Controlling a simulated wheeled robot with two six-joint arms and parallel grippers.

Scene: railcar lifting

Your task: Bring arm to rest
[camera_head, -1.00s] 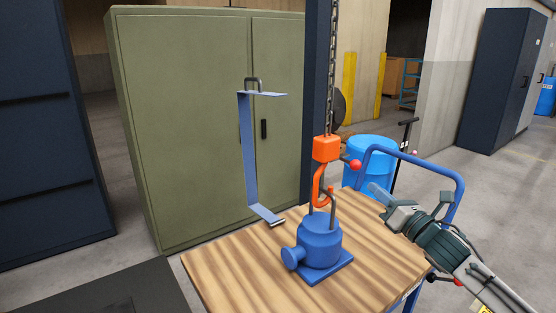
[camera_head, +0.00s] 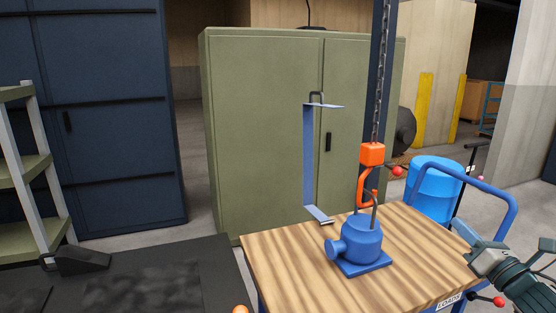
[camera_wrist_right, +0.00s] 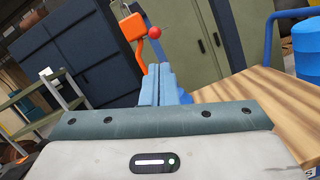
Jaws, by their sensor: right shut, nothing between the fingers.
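My right gripper (camera_head: 465,232) is at the right of the head view, over the right side of the wooden cart top (camera_head: 290,262). Its light-blue fingers (camera_wrist_right: 160,85) are shut and empty in the right wrist view. The orange hook block (camera_head: 372,154) hangs on a chain to the left of the gripper, apart from it. Its hook is at the bail of the blue pump-like part (camera_head: 362,240), which stands upright on the cart; I cannot tell whether it bears load. My left gripper is not in view.
A blue C-shaped bracket (camera_head: 309,160) hangs in front of the green cabinet (camera_head: 255,120). The cart's blue handle (camera_head: 500,190) and a blue barrel (camera_head: 434,190) are near my right arm. A dark bench (camera_head: 150,275) and shelf rack (camera_head: 30,170) are at the left.

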